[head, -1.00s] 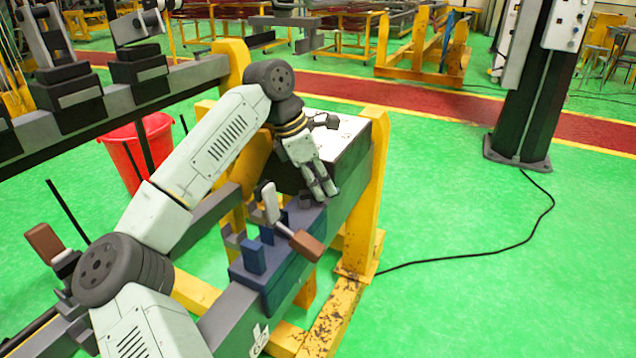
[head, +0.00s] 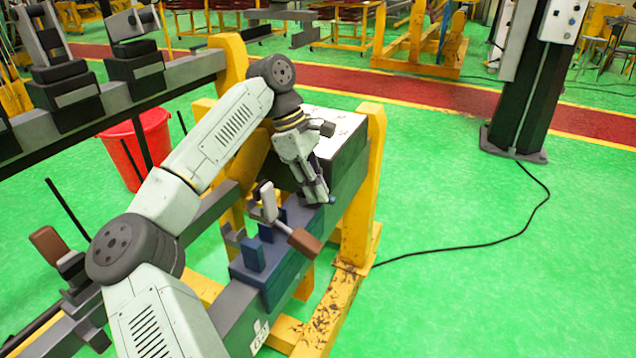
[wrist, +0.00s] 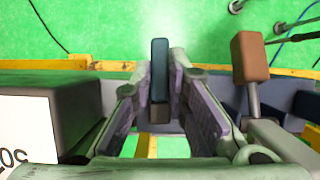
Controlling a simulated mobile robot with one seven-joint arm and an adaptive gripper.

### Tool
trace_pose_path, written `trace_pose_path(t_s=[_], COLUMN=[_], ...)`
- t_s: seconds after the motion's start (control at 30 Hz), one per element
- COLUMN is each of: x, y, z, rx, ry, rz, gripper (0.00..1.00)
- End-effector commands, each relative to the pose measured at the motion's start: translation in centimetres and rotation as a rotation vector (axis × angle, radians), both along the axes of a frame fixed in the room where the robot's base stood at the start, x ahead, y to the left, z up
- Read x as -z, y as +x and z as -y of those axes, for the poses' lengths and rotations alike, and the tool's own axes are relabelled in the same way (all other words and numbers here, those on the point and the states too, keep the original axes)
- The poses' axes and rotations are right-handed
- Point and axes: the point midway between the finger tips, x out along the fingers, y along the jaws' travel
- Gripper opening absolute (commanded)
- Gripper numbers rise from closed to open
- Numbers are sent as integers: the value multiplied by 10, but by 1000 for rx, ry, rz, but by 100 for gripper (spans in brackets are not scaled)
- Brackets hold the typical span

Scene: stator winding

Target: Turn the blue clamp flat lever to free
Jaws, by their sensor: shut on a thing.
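The blue clamp (head: 283,275) is mounted on the grey beam, with its blocks standing upright. My gripper (head: 322,197) is low over the beam beyond it, fingers pointing down. Just past the fingertips a small blue end (head: 332,199) shows, which appears to be the flat lever. In the wrist view the blue flat lever (wrist: 160,70) stands between the tips of my gripper (wrist: 160,85), its far end sticking out beyond them. My gripper is shut on it. The lever's pivot is hidden by the fingers.
A brown-handled lever (head: 304,242) leans out from the clamp, close to the right of my fingers in the wrist view (wrist: 250,57). A dark box with a white top (head: 335,125) stands close behind my gripper. The green floor to the right is open.

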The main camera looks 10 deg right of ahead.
Motion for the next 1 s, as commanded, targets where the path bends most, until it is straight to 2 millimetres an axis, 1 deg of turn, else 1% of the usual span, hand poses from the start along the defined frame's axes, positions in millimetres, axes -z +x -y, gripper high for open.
trace_pose_path(t_s=[0.2,0.63,0.67,0.93,1.0], x=[-1,0,0,0,0], y=[-1,-2,-2,-2,-2], z=[-1,-1,-1,-1,-1], rx=[41,50,49,47,47], ry=[2,1,1,1,1], rz=[-1,-2,-2,-2,-2], gripper=[0,0,17,35,35])
